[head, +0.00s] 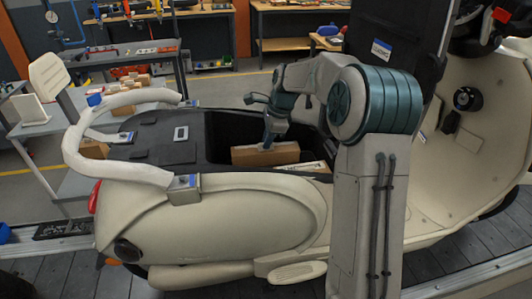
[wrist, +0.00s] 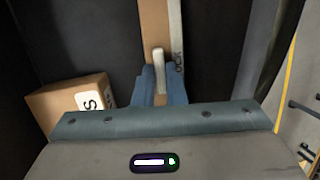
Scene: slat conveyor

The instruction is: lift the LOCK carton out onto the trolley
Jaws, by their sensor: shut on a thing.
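The LOCK carton (head: 265,154) is a long brown box inside the dark open compartment of a cream scooter. In the wrist view the carton (wrist: 154,22) runs up from between my fingers, with a pale lettered strip on its right side that is only partly readable. My gripper (head: 268,139) reaches down into the compartment from above. The grey trolley (head: 45,125) appears to be the one with shelves at the left, partly behind the scooter.
Another carton (wrist: 75,100) with an "S" label lies in the compartment, left of my gripper. The raised seat (head: 395,45) stands at the right of the opening. A cream grab rail (head: 75,150) curves between the compartment and the trolley.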

